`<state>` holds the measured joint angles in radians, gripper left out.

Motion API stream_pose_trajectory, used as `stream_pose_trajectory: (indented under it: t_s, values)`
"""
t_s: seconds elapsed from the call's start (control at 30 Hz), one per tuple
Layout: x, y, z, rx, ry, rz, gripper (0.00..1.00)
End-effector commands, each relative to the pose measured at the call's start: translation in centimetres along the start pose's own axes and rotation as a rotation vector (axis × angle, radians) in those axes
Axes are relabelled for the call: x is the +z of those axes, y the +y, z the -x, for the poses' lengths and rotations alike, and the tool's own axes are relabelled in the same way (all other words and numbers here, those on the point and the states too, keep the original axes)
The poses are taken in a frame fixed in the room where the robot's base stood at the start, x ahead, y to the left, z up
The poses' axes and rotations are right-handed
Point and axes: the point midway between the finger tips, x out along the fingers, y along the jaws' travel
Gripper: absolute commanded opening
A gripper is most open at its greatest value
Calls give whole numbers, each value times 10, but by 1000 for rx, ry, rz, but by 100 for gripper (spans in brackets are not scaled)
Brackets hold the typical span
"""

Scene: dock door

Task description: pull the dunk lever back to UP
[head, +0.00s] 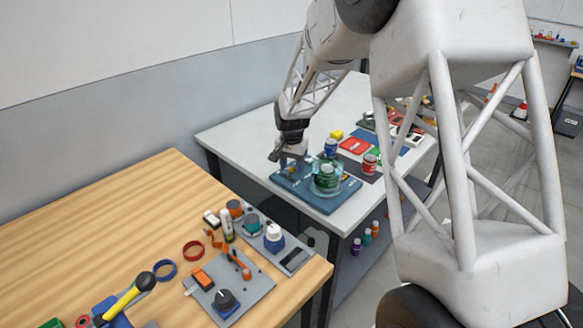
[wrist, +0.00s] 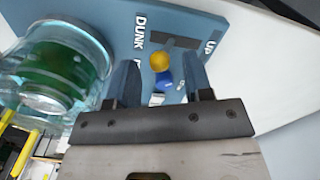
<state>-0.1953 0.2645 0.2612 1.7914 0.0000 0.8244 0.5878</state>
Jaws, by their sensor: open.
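The dunk lever's yellow round knob (wrist: 160,61) shows in the wrist view, with a blue part (wrist: 165,79) just below it in the picture. It is on a blue board (wrist: 185,22) with a dark slot (wrist: 178,42) between the labels DUNK and UP. The knob appears nearer the DUNK label. My gripper (wrist: 160,66) is open, with one finger on each side of the knob and visible gaps to both. In the head view my gripper (head: 288,160) is low over the board's left part. The lever's foot is hard to make out.
A clear round tank (wrist: 60,65) with green inside stands beside the gripper on the board; it also shows in the head view (head: 327,178). Cans and coloured boxes lie behind on the white table (head: 235,133). A wooden bench (head: 110,220) with tools is in front.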

Motion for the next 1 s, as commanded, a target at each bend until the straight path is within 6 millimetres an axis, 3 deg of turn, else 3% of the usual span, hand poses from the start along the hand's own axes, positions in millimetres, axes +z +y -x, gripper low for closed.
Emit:
stream_pose_trajectory:
  t_s: [0.2, 0.5, 0.8, 1.0]
  values:
    - [0, 0, -11, 0, 0, 0, 47]
    - [0, 0, -12, 0, 0, 0, 45]
    - [0, 0, -12, 0, 0, 0, 0]
    - [0, -1, -12, 7, -3, 0, 0]
